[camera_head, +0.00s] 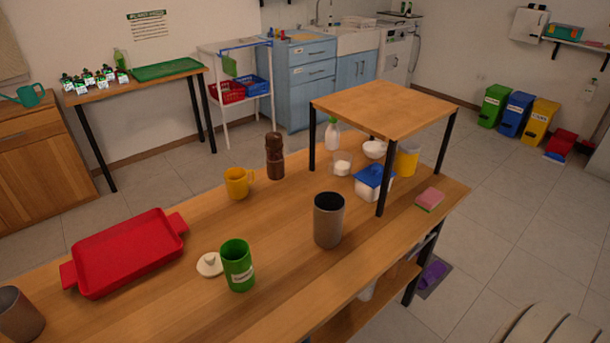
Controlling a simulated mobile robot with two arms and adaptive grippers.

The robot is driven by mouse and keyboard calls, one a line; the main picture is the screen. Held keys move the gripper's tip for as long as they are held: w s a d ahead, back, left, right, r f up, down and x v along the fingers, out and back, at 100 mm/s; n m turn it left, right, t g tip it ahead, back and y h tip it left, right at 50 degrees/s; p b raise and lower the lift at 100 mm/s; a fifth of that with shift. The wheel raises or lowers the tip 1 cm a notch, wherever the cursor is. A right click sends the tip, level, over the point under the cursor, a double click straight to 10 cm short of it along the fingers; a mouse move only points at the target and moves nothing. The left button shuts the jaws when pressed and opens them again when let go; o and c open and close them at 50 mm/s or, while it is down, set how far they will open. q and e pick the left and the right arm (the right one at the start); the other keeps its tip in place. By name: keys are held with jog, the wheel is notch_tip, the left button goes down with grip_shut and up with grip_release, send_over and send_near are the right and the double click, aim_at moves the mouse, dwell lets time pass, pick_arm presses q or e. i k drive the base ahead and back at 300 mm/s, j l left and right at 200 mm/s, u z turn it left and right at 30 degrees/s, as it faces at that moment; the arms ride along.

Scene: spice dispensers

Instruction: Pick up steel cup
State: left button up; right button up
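A tall grey-brown metallic cup (328,226) stands upright near the front middle of the wooden table (283,278), with a dark open top. A second, similar metallic cup (20,318) stands at the table's lower left corner, partly cut off by the picture edge. I cannot tell which of the two is the steel cup. Neither of my grippers shows in the head view.
Near the cups are a green cup (238,266), a white lid (209,264), a red tray (125,253), a yellow mug (238,184) and a brown grinder (275,156). A raised shelf (385,105) covers the table's right end, with a blue-lidded container (373,184) beneath.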

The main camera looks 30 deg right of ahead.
aim_at(329, 207)
jog(key=z, duration=1.2)
